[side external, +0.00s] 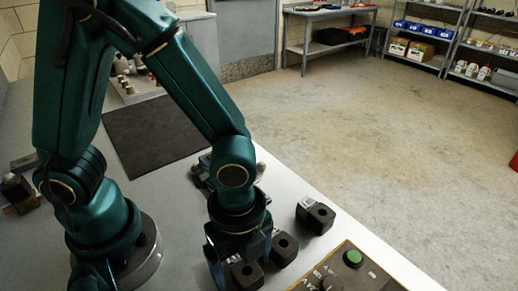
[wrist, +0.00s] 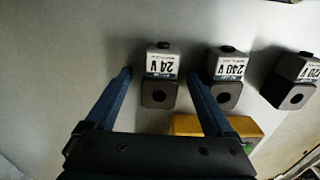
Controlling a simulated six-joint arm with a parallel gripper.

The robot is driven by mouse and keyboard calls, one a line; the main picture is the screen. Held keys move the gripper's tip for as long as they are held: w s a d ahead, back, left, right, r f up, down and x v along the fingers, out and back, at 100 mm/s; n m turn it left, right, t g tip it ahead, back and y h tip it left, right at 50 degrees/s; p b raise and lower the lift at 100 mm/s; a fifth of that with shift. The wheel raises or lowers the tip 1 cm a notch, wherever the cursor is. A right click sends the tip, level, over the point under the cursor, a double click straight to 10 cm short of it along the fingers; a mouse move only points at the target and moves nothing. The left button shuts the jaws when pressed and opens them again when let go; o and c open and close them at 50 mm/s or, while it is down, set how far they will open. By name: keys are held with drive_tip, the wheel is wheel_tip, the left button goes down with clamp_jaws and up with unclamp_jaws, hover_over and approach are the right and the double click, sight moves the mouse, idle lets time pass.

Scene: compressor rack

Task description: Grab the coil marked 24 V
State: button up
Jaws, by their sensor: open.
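The coil marked 24 V (wrist: 158,93) is a dark block with a round hole and a pale label, upside down in the wrist view. My gripper (wrist: 159,74) is open, one finger appearing on each side of this coil, with nothing held. The right finger lies in the gap between it and the coil marked 240 V (wrist: 226,94). I cannot tell if the fingers touch the coil or are still above it. In the side view my gripper (side external: 236,250) points down at the near end of the row, partly hiding the nearest coil (side external: 247,275).
A third coil (wrist: 288,94), its label partly cut off, stands right of the 240 V coil. A yellow control box (wrist: 187,124) with a green button (side external: 353,258) lies beside the row. A dark mat (side external: 150,135) lies farther back on the bench.

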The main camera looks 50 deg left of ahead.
clamp_jaws()
drive_tip(key=shift+r, duration=0.15)
